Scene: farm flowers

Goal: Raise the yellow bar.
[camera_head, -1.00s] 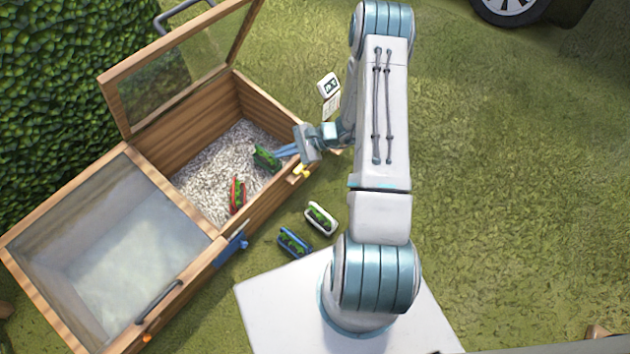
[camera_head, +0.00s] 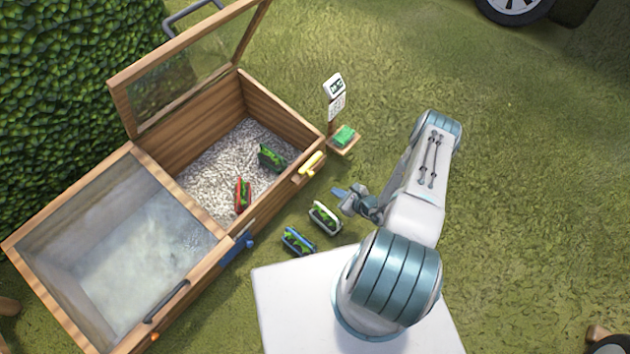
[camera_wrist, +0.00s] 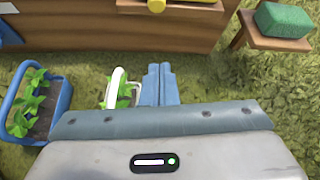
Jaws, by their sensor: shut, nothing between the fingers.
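The yellow bar (camera_head: 312,162) is on the outer right wall of the wooden cold frame, on a small wooden mount near the back right corner. Its lower part also shows at the top of the wrist view (camera_wrist: 157,5). My gripper (camera_head: 338,192) is below and to the right of the bar in the head view, apart from it. In the wrist view its two blue fingers (camera_wrist: 160,82) are together, with nothing between them. They point toward the wooden wall and stand beside the white basket's handle.
The cold frame (camera_head: 262,212) has its far lid (camera_head: 185,85) raised; a green and a red basket lie inside on gravel. A white basket (camera_head: 325,217) and a blue basket (camera_head: 297,241) stand on the grass near my base. A small stand (camera_head: 343,149) holds a green block.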

